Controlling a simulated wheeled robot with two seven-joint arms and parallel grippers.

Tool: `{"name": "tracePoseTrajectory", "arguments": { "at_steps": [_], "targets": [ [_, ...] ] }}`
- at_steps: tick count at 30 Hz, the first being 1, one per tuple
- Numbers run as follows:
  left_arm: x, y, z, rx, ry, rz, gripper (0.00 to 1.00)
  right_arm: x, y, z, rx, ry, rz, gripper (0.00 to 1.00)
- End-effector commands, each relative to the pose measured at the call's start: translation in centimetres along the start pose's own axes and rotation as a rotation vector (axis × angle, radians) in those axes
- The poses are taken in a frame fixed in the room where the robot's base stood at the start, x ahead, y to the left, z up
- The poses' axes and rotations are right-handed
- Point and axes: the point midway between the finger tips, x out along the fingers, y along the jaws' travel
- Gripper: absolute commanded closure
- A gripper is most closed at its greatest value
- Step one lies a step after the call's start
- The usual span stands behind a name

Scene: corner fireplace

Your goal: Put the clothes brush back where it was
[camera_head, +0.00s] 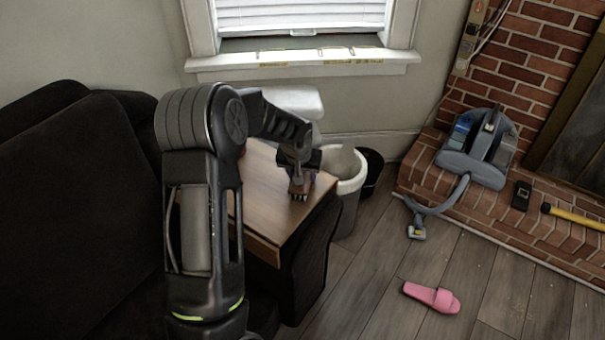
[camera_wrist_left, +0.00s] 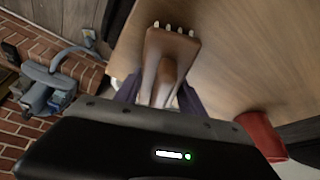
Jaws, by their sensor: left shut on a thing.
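The clothes brush (camera_wrist_left: 165,50) has a brown wooden body with pale bristle tufts at its far end. My left gripper (camera_head: 299,176) is shut on it, over the wooden side table (camera_head: 273,206) near its right edge. The brush (camera_head: 298,190) hangs below the fingers in the head view, bristle end down. I cannot tell whether it touches the tabletop. In the left wrist view the brush lies between the fingers, with the bare tabletop (camera_wrist_left: 235,60) beyond it. My right gripper is not in view.
A red object (camera_wrist_left: 262,135) stands on the table, mostly hidden by my arm in the head view. A dark sofa (camera_head: 70,200) is at left. A white bin (camera_head: 347,185) stands behind the table. A vacuum (camera_head: 478,155) sits on the brick hearth; a pink slipper (camera_head: 432,297) lies on the floor.

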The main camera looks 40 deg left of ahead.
Motion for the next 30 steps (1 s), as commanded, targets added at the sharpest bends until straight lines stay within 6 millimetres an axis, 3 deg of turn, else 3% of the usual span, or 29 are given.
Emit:
{"name": "tracePoseTrajectory", "arguments": {
  "at_steps": [8,20,26,30],
  "targets": [
    [0.0,0.0,0.0,0.0,0.0,0.0,0.32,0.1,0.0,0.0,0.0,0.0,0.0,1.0],
    [-0.6,0.0,-0.2,0.0,0.001,0.0,0.31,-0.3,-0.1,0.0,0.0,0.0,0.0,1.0],
    [-3.5,0.1,-0.2,0.0,0.004,0.001,0.31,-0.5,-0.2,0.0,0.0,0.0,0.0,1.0],
    [-6.4,0.1,-0.3,0.0,0.004,0.002,0.31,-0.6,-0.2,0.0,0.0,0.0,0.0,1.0]
  ]
}}
